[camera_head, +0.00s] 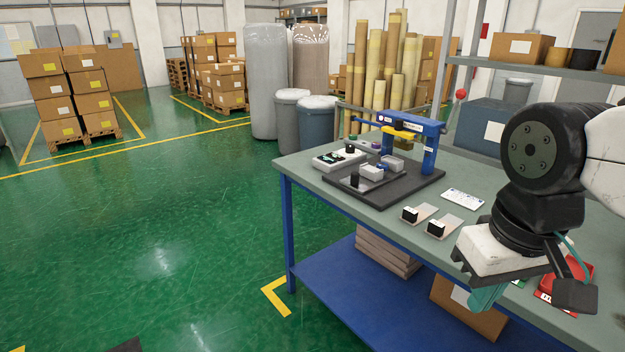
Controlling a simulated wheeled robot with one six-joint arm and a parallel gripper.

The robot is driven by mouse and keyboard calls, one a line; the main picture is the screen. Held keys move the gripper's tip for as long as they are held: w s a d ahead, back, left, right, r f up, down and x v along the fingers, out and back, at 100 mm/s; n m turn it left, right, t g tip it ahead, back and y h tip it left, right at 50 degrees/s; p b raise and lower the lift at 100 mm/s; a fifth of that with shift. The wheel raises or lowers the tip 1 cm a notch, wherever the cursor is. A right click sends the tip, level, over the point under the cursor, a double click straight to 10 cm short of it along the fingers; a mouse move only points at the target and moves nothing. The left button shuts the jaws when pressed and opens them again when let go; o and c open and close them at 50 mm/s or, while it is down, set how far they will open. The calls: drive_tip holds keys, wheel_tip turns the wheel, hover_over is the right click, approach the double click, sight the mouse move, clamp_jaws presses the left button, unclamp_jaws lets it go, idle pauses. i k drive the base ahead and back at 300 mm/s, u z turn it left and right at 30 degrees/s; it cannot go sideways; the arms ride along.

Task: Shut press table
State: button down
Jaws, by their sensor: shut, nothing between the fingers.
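The press has a blue frame (412,123) standing on a dark base plate (410,188) on the workbench. Its grey sliding table (362,184) carries light grey blocks and a black knob, and sits out in front of the blue frame, toward the bench's left edge. My gripper (485,298) hangs at the lower right, its teal fingers pointing down near the bench's front edge, well apart from the press. The fingers are shut and hold nothing; they are partly hidden behind the white gripper body.
The green-topped workbench (460,175) has blue legs and a lower shelf. A white device (338,159) stands left of the press. Two small plates with black blocks (437,229), a white card (462,198) and a red tray (578,275) lie nearer my arm. Open floor lies left.

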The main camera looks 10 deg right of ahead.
sight(369, 178)
drive_tip(key=u, duration=0.55)
drive_tip(key=i, duration=1.3)
drive_tip(key=z, duration=0.7)
